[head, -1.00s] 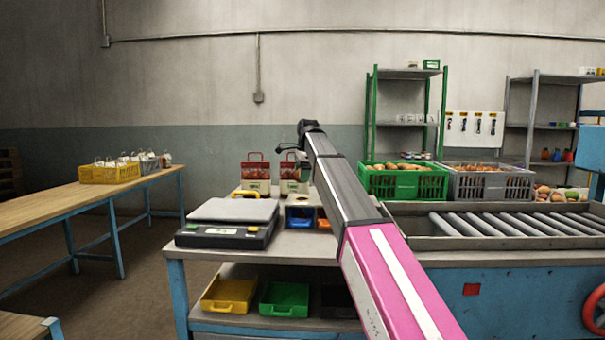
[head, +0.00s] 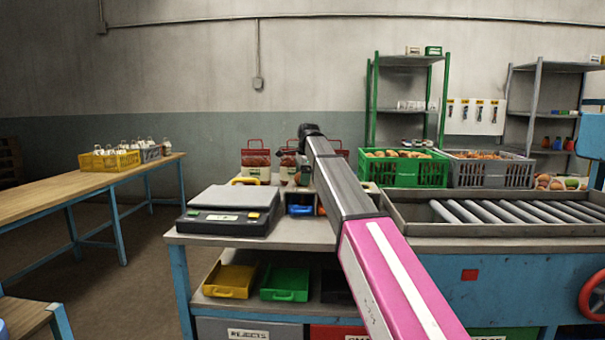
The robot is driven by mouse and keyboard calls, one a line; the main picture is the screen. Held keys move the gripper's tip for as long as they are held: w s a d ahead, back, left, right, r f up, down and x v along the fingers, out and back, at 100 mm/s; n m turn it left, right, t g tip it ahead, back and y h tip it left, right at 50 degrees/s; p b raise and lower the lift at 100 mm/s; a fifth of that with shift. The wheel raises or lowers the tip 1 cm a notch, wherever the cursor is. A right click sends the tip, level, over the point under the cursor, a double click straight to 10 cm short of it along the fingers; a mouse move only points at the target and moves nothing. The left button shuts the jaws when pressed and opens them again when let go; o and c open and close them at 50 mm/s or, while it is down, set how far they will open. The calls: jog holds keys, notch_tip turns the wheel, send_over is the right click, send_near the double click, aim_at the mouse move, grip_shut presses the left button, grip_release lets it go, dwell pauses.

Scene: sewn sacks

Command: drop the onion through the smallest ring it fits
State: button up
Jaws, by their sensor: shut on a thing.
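My arm reaches forward over the workbench. Its dark far end is above the back of the bench. My gripper (head: 303,168) shows only as a small dark sliver beside the arm, in front of the red-topped packs. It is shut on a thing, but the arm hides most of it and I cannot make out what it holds. I cannot pick out an onion for sure, and no ring is clearly visible.
A scale (head: 232,209) stands on the bench (head: 290,240), left of a blue bin (head: 300,203). Red-topped packs (head: 255,162) are behind. Yellow (head: 230,281) and green (head: 286,284) trays lie on the lower shelf. A green crate (head: 405,173) and rollers (head: 510,212) are right.

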jog(key=o, duration=1.1)
jog(key=shift+c, duration=0.2)
jog(key=r, duration=0.3)
jog(key=d+r, duration=0.1)
jog(key=r, duration=0.3)
jog(key=s+r, duration=0.1)
jog(key=r, duration=0.2)
jog(key=shift+d+r, duration=0.2)
jog(key=shift+r, duration=0.05)
